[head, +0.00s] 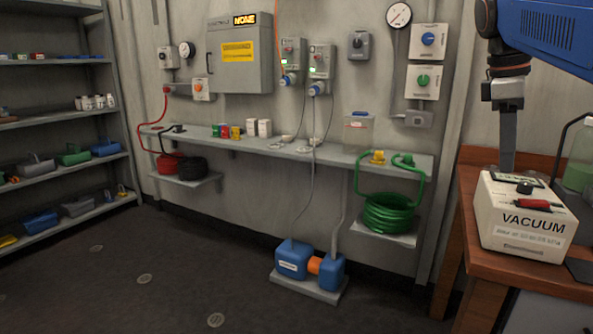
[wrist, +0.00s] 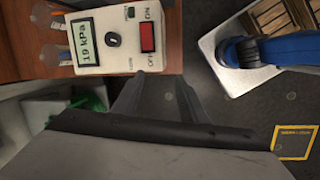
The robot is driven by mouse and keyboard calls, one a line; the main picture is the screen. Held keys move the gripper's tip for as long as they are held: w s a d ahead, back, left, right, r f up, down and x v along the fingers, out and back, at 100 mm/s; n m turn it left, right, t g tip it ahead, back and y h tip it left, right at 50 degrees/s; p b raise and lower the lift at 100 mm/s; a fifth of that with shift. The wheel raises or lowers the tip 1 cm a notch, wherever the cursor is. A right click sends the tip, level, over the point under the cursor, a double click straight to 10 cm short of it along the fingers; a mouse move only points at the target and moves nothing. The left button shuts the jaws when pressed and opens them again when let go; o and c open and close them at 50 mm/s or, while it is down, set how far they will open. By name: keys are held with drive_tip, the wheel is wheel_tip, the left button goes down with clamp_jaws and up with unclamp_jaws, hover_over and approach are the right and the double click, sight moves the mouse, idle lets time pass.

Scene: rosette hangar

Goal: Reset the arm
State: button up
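My gripper (wrist: 160,82) hangs from my blue arm at the right of the head view, pointing down. In the head view my gripper (head: 507,165) is just behind or above the vacuum box. In the wrist view its two grey fingers stand apart with nothing visible between them. The cream vacuum box (head: 527,218) stands on the wooden table. In the wrist view the box (wrist: 90,27) shows a display reading 19 kPa, a black knob and a red ON/OFF switch. The fingertips appear beside its lower edge; contact cannot be told.
The wooden table (head: 465,215) carries the box and a greenish glass vessel (head: 578,165) at its right edge. A wall shelf (head: 300,148) holds small items; a green hose coil (head: 390,213) sits below. Storage shelving (head: 60,115) stands at left.

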drive_tip(key=s+a+f+m+t+y, duration=0.1)
drive_tip(key=s+a+f+m, duration=0.2)
drive_tip(key=f, duration=0.7)
drive_tip(key=s+a+f+m+t+y, duration=0.1)
drive_tip(key=s+a+f+m+t, duration=0.1)
drive_tip(key=s+a+f, duration=0.3)
drive_tip(key=s+a+f+m+t, duration=0.1)
drive_tip(key=s+a+f+m, duration=0.3)
drive_tip(key=f, duration=1.3)
drive_tip(key=a, duration=0.4)
drive_tip(key=shift+a+f+t+y, duration=0.25)
drive_tip(key=shift+a+t+y, duration=0.1)
drive_tip(key=shift+t+y, duration=0.05)
drive_tip(key=shift+s, duration=0.1)
